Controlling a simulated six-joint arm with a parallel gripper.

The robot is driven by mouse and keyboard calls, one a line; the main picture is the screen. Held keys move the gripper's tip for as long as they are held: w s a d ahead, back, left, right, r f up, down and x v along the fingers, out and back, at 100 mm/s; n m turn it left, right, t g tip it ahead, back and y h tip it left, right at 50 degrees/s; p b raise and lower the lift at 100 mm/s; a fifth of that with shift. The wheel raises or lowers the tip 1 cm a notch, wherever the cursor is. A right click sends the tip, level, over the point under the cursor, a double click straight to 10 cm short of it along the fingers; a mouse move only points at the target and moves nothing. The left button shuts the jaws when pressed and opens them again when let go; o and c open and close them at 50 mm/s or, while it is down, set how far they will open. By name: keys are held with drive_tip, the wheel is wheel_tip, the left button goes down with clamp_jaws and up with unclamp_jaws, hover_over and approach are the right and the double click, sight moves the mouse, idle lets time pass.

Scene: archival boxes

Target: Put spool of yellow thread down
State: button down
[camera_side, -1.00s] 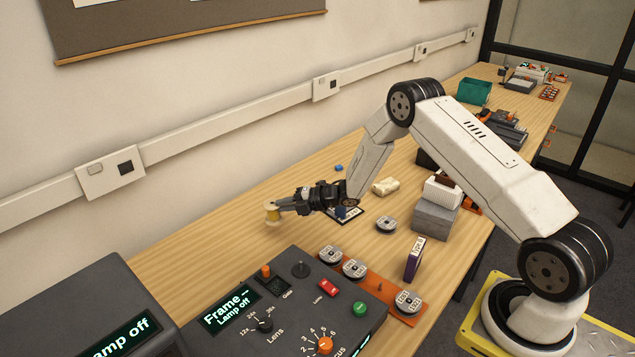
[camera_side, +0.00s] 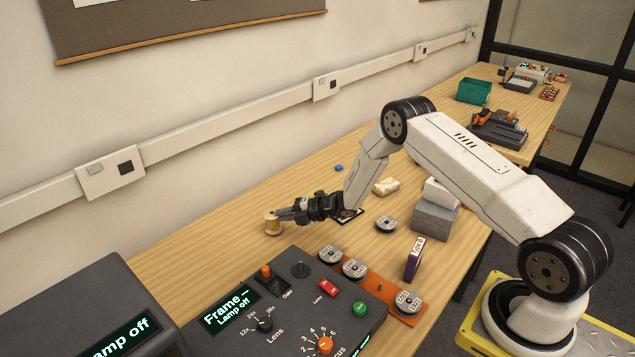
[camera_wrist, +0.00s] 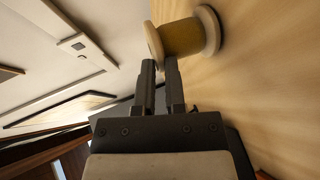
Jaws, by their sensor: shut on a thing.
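The spool of yellow thread (camera_side: 272,224) is upright at the left end of my gripper (camera_side: 284,214), low over the wooden table near the wall side. It has pale flanges and also shows in the wrist view (camera_wrist: 184,38), just beyond the fingertips (camera_wrist: 160,66). My gripper reaches in from the right, nearly level, with its fingers close together and shut on the spool. The spool's base is at or very near the tabletop; I cannot tell whether it touches.
A dark control console (camera_side: 292,312) stands in front of the spool. An orange strip with round labelled tins (camera_side: 354,268) lies beside it. A single tin (camera_side: 386,224), a grey box (camera_side: 436,220) and a beige lump (camera_side: 386,186) are to the right. The wood left of the spool is clear.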

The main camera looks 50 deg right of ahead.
drive_tip(key=c, duration=0.7)
unclamp_jaws()
drive_tip(key=v, duration=1.2)
